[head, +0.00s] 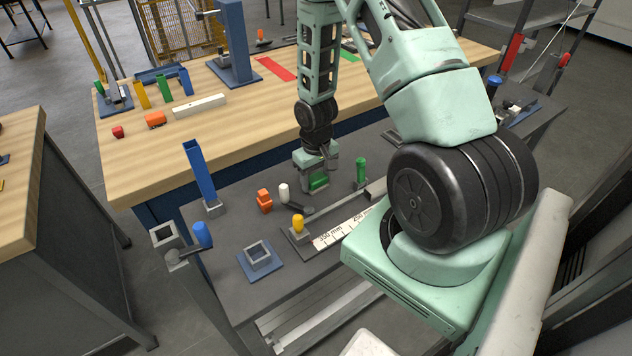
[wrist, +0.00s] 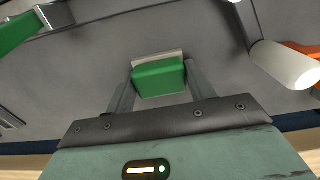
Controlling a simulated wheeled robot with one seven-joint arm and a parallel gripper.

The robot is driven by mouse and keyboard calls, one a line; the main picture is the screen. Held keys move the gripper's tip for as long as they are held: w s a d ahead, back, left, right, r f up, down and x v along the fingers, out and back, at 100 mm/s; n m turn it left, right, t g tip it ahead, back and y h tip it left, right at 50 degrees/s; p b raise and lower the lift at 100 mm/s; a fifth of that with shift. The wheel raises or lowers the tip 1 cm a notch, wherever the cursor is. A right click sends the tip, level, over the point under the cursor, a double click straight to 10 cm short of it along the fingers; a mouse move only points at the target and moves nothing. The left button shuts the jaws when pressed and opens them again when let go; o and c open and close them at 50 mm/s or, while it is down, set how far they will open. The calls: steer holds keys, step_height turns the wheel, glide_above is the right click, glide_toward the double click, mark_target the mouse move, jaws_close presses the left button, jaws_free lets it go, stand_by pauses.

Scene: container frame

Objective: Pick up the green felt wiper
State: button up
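The green felt wiper (head: 319,182) is a small green block low at the dark grey bench top, directly below my gripper's palm. In the wrist view the wiper (wrist: 159,78) lies between the two fingers, with a pale grey strip along its far edge. My gripper (head: 317,178) points down with one finger on each side of the wiper. In the wrist view, the fingers of my gripper (wrist: 160,80) line up closely with the block's sides. I cannot tell whether they press on it. Whether the wiper touches the bench is also unclear.
A green-handled piece (head: 361,170) stands right of the gripper. A white cylinder (head: 284,192), an orange part (head: 264,200) and a yellow knob (head: 298,223) stand to the left. A tall blue post (head: 200,172) rises farther left. The wooden table (head: 240,125) is behind.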

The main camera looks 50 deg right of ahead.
mark_target(316, 177)
steer(key=shift+r, duration=0.15)
step_height(316, 177, up, 10)
steer(key=shift+f+b, duration=0.1)
steer(key=shift+b, duration=0.5)
steer(key=shift+o, duration=0.6)
